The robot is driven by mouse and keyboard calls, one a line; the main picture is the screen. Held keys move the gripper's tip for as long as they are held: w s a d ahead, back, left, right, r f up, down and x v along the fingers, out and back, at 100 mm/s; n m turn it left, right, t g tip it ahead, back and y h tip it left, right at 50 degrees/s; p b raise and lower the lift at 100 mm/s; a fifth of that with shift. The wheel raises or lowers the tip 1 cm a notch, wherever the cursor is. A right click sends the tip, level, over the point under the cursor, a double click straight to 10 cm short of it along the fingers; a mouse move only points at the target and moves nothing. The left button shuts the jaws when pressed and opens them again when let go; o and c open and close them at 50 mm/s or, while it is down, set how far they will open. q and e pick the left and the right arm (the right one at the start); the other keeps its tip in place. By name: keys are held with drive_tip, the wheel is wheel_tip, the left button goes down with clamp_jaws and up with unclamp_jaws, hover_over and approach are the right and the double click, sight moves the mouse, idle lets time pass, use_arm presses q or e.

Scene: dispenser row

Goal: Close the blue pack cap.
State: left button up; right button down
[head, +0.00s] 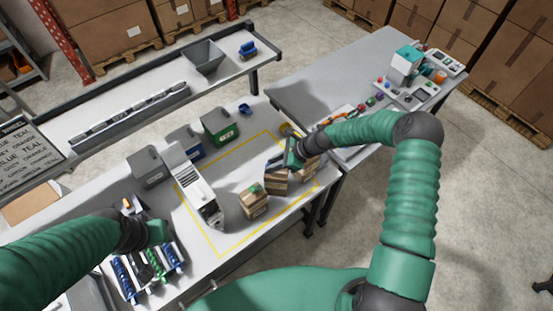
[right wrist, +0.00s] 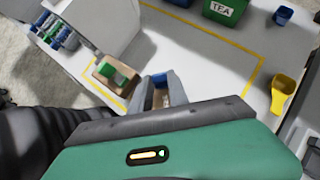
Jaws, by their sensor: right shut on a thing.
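My right gripper (head: 275,163) is over a brown carton pack (head: 276,184) at the right side of the yellow outline. In the right wrist view the grey fingers (right wrist: 163,91) are closed around a blue part, the blue pack cap (right wrist: 159,79), with brown carton below it. The fingers hide most of the cap, so I cannot tell whether it is seated. My left gripper (head: 158,232) hangs over the rack of coloured dispensers at the left; its fingertips are hidden.
A green-topped pack (head: 254,203) stands just left of the held one, and another carton (head: 310,167) stands right. A white machine (head: 197,188), grey bin (head: 148,167) and green bin (head: 220,127) line the left and back. A yellow scoop (right wrist: 284,93) lies near the right edge.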

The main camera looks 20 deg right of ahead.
drive_tip(key=h, duration=0.1)
drive_tip(key=a+g+h+p, duration=0.1)
drive_tip(key=h, duration=0.1)
drive_tip(key=shift+w+a+r, duration=0.15)
drive_tip(key=shift+w, duration=0.1)
drive_tip(key=shift+a+f+g+h+p, duration=0.25)
drive_tip(key=shift+g+h+p, duration=0.15)
drive_tip(key=shift+g+h, duration=0.4)
drive_tip(key=shift+f+h, duration=0.1)
drive_tip(key=shift+h, duration=0.2)
drive_tip(key=c, duration=1.6)
unclamp_jaws()
drive_tip(key=shift+s, duration=0.1)
drive_tip(key=o, duration=0.4)
drive_tip(key=shift+w, duration=0.2)
drive_tip(key=shift+c, duration=0.2)
